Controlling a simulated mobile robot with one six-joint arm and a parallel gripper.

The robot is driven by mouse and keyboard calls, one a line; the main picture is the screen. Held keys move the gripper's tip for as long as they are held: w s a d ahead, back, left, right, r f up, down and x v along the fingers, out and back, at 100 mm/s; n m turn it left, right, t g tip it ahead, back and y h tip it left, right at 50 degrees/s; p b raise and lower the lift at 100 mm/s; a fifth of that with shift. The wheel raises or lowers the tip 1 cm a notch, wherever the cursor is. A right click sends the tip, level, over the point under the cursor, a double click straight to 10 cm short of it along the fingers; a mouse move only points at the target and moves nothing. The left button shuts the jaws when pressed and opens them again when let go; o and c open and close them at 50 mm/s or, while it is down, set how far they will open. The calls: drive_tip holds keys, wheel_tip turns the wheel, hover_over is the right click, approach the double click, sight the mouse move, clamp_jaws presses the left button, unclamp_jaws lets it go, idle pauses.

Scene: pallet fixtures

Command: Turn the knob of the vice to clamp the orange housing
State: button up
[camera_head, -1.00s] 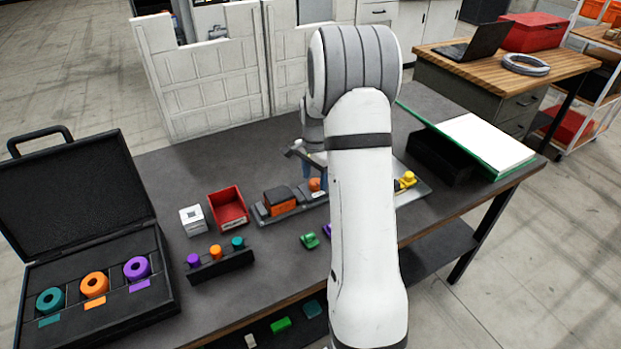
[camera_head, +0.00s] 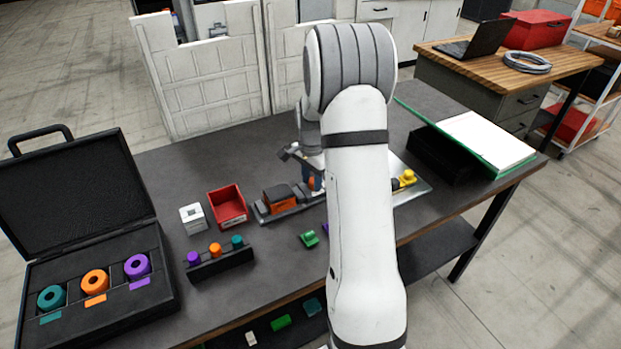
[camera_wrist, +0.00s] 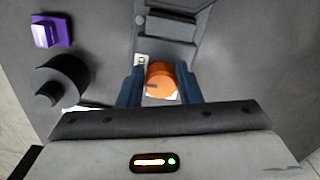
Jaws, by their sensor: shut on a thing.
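The vice (camera_head: 262,212) is a dark grey fixture on the table, left of my arm in the head view. The orange housing (camera_head: 284,203) sits in it under a dark top part. The vice's orange knob (camera_wrist: 161,79) is between my gripper's two blue fingers in the wrist view. My gripper (camera_wrist: 160,92) is shut on the knob, with a finger on each side. In the head view my gripper (camera_head: 314,184) is at the right end of the vice, partly hidden by my arm. The vice body (camera_wrist: 168,27) also shows beyond the knob in the wrist view.
A red bin (camera_head: 228,207) and a white block (camera_head: 193,219) stand left of the vice. A black rack (camera_head: 220,263) with coloured pegs is in front. A green part (camera_head: 309,239) lies nearby. A yellow part (camera_head: 404,179) on a plate is right of my arm.

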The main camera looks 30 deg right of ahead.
drive_tip(key=shift+w+d+r, duration=0.1)
drive_tip(key=shift+w+d, duration=0.05)
drive_tip(key=shift+d, duration=0.1)
drive_tip(key=shift+d+n+b, duration=0.3)
drive_tip(key=shift+n, duration=0.1)
drive_tip(key=n+b, duration=0.1)
drive_tip(key=n, duration=0.3)
drive_tip(key=shift+b, duration=0.35)
drive_tip(key=n+b, duration=0.1)
drive_tip(key=n, duration=0.2)
drive_tip(key=shift+n, duration=0.3)
drive_tip(key=n+b, duration=0.1)
drive_tip(key=n, duration=0.3)
drive_tip(key=shift+w+d+r+n, duration=0.1)
drive_tip(key=shift+n, duration=0.2)
drive_tip(key=n+b, duration=0.1)
drive_tip(key=n, duration=0.3)
drive_tip(key=shift+n, duration=0.4)
drive_tip(key=o, duration=1)
drive_tip(key=shift+c, duration=0.2)
